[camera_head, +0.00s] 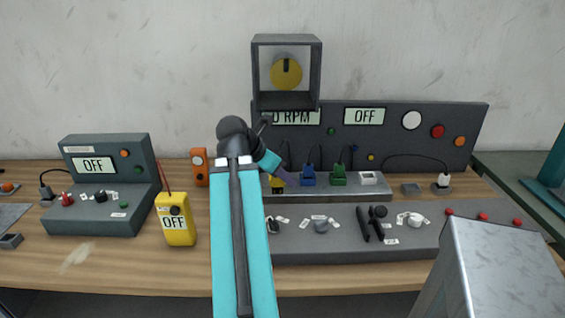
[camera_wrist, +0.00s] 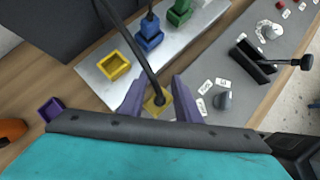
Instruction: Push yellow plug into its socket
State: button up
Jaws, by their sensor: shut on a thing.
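My gripper (camera_wrist: 158,100) has two purple fingers, shut on the yellow plug (camera_wrist: 157,103), which has a black cable rising from its top. The yellow socket (camera_wrist: 113,66) is an open square frame on the silver plate (camera_wrist: 205,22). It looks empty, up and left of the held plug in the wrist view, and apart from it. The plug's height above the plate is hard to tell. In the head view, my arm partly covers this area; a small yellow patch (camera_head: 278,181) shows there, and I cannot tell whether it is plug or socket.
A blue plug (camera_wrist: 150,29) and a green plug (camera_wrist: 181,9) sit in their sockets beside the yellow socket. A purple open box (camera_wrist: 50,109) lies left. A grey panel with knobs (camera_wrist: 224,100) is on the right. The black cable crosses above the plate.

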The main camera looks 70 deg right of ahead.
jog(key=shift+w+d+p, duration=0.25)
jog(key=shift+d+p, duration=0.45)
jog(key=shift+p, duration=1.9)
jog(key=w+d+p, duration=0.1)
jog(key=d, duration=0.2)
jog(key=w+d+p, duration=0.1)
jog(key=d, duration=0.2)
jog(key=w+d+f+p, duration=0.1)
jog(key=d, duration=0.3)
jog(key=shift+w+f, duration=0.1)
jog(key=shift+w, duration=0.3)
jog(key=shift+f, duration=0.1)
jog(key=shift+f+p, duration=0.45)
jog(key=shift+f, duration=1.2)
jog(key=shift+f, duration=0.15)
jog(key=o, duration=1.1)
jog(key=shift+c, duration=0.2)
